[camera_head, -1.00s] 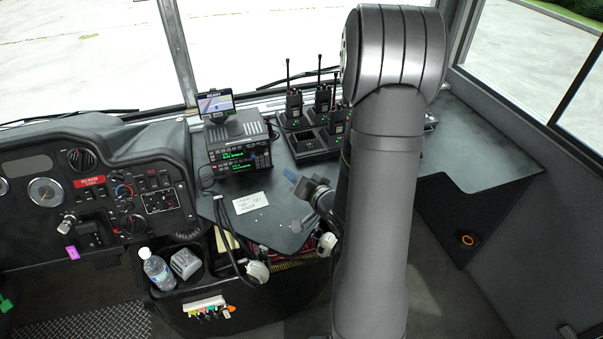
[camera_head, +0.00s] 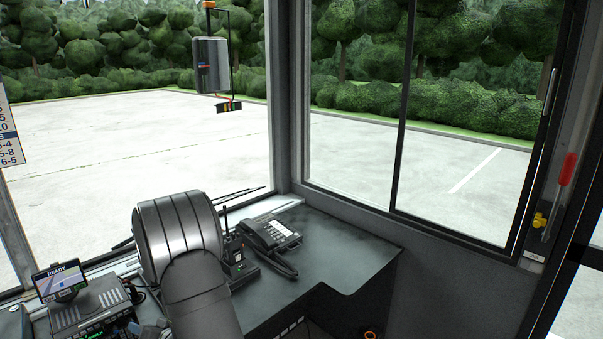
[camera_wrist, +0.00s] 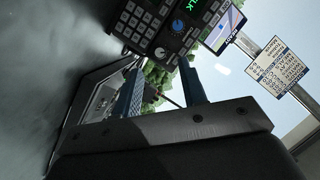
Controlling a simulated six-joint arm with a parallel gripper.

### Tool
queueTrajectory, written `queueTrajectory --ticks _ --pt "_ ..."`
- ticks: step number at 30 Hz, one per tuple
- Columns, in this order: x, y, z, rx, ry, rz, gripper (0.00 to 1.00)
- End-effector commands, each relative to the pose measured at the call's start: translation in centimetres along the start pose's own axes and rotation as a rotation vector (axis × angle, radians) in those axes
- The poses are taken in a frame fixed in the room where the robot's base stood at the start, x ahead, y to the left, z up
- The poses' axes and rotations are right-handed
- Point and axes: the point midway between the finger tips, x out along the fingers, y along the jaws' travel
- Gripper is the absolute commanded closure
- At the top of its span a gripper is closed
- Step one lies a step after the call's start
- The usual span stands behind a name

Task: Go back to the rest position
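My gripper (camera_wrist: 160,88) shows in the wrist view with its two blue fingers spread apart. Only background shows between the fingers, so it is open and empty. In the head view my grey arm link covers the lower left, and the gripper itself is mostly hidden there. The wrist view is tilted, with a radio panel (camera_wrist: 165,22) with keys and a knob beyond the fingers.
A display reading READY (camera_head: 60,281) stands on a radio stack (camera_head: 92,308) at the lower left. A desk phone (camera_head: 272,234) and a handheld radio (camera_head: 233,252) sit right of my arm. The dark counter (camera_head: 345,250) is bare on its right side.

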Motion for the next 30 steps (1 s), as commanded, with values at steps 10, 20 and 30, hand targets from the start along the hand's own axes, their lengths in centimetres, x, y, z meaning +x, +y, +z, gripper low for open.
queueTrajectory --ticks 10,20,30 --pt "4.6 0.0 0.0 -0.001 0.000 -0.001 0.61" --pt "5.0 0.0 0.0 -0.002 0.000 0.001 0.61" --pt "3.2 0.0 0.0 0.001 0.000 0.002 0.61"
